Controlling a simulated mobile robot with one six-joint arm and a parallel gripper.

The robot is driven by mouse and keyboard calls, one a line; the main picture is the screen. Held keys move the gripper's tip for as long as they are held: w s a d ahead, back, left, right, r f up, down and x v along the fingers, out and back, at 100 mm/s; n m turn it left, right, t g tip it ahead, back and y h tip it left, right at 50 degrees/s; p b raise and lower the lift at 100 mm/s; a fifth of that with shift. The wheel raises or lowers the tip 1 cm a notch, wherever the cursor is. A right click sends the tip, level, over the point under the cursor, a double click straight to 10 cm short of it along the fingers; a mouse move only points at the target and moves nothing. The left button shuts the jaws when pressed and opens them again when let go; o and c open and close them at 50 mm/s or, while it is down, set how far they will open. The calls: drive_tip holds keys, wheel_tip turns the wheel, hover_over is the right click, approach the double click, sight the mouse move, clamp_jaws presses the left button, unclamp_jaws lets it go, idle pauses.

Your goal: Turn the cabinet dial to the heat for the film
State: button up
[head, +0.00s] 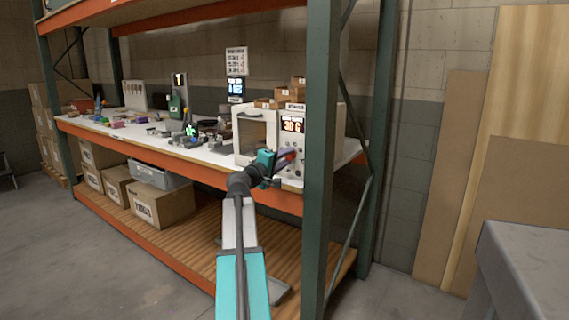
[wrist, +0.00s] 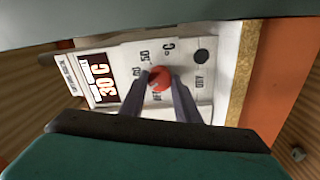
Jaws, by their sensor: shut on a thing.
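The white cabinet (head: 239,137) stands at the right end of the shelf, with a dark door window and a control panel on its right. Its display (head: 292,125) is lit, and in the wrist view the display (wrist: 104,80) reads 30 C. The red dial (wrist: 159,80) sits between my fingertips, with printed marks including 50 and °C around it. My gripper (wrist: 163,76) is shut on the dial; in the head view my gripper (head: 287,157) reaches the panel's lower part. The dial's pointer is not clear. I cannot tell which thing is the film.
A green rack post (head: 320,150) stands just right of my arm. A black knob (wrist: 202,57) is beside the dial. Small boxes (head: 283,94) sit on the cabinet. A wall chart (head: 236,60) hangs above a lit blue display (head: 236,86); the chart is too small to read.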

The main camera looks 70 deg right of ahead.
drive_tip(key=shift+w+r, duration=0.1)
drive_tip(key=shift+r, duration=0.1)
drive_tip(key=o, duration=0.9)
drive_tip(key=shift+d, duration=0.1)
drive_tip(key=shift+c, duration=0.2)
drive_tip(key=shift+o, duration=0.9)
drive_tip(key=shift+f, duration=0.15)
drive_tip(key=v, duration=1.4)
drive_tip(key=shift+p, duration=0.45)
